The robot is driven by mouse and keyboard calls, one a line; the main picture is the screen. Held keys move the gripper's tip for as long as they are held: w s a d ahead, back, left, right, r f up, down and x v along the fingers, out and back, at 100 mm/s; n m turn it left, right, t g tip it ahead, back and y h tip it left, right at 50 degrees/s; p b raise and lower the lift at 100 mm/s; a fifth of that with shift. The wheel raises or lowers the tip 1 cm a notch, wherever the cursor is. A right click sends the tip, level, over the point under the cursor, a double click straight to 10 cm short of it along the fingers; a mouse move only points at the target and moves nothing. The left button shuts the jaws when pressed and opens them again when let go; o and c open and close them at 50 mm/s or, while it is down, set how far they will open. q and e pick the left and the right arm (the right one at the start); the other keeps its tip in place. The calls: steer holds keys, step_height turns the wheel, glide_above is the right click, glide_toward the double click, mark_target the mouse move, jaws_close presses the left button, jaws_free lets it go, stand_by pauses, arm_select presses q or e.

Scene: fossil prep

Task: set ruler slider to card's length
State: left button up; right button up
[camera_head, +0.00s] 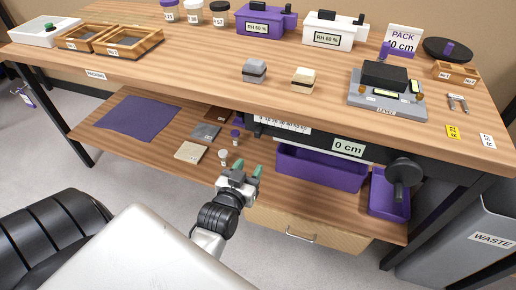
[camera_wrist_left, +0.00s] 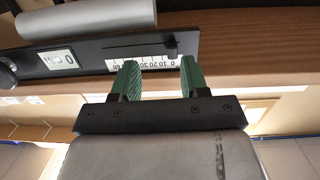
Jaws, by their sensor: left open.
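The ruler is a dark panel (camera_head: 320,137) under the bench's front edge, with a white numbered scale (camera_head: 283,125). Its plate (camera_head: 348,147) reads 0 cm. In the left wrist view the scale (camera_wrist_left: 148,63) appears upside down, and the small black slider (camera_wrist_left: 171,48) stands in a slot by its 0 end. The white card (camera_head: 402,40) on the bench top reads "PACK 40 cm". My left gripper (camera_head: 248,168) is open and empty, below and in front of the scale's left end. Its green fingers (camera_wrist_left: 159,65) are on either side of the scale's view, apart from the slider. My right gripper is not in view.
A black knob (camera_head: 404,172) sticks out at the panel's right end. The lower shelf holds a purple mat (camera_head: 138,117) and small jars. A levelling stand (camera_head: 387,98) and two blocks are on the bench top.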

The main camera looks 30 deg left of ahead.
mark_target(257, 134)
arm_select(q)
steer(key=shift+n+t+y, duration=0.3)
steer(key=shift+t+y, duration=0.2)
steer(key=shift+y, duration=0.1)
steer(key=w+a+r, duration=0.1)
steer(key=w, duration=0.2)
steer(key=w+a+r+b, duration=0.1)
steer(key=w, duration=0.2)
steer(key=w+a+r+b, duration=0.1)
steer(key=w, duration=0.2)
steer(key=shift+w+a+r, duration=0.1)
steer(key=shift+w+a, duration=0.25)
steer(key=shift+w, duration=0.05)
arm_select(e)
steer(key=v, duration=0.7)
arm_select(q)
steer(key=shift+c, duration=0.3)
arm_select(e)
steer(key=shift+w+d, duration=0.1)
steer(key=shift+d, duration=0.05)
arm_select(q)
jaws_close()
